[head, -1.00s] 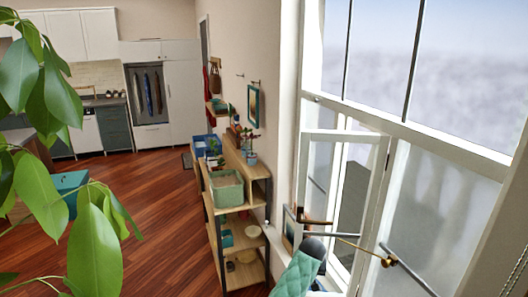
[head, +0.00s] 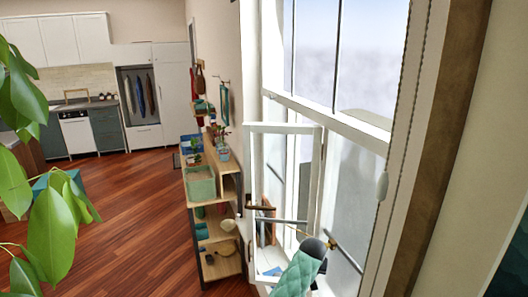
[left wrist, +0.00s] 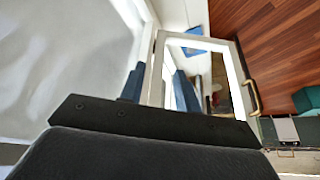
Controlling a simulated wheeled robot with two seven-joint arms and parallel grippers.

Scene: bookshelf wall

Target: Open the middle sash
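The white-framed sash (head: 317,180) stands swung open from the window wall in the head view, its free side out over the room. In the left wrist view the sash (left wrist: 240,82) carries a brass handle (left wrist: 254,97) on its right-hand side. My left gripper (left wrist: 160,86) shows two dark blue fingers spread apart, with a white frame edge seen between them. Whether they touch it I cannot tell. I cannot make out this gripper clearly in the head view. My right gripper is not in view.
A wooden shelf unit (head: 229,189) with a green bin (head: 200,183) stands left of the sash. Leaves (head: 50,225) hang at the left. The red wooden floor (head: 120,220) is largely clear.

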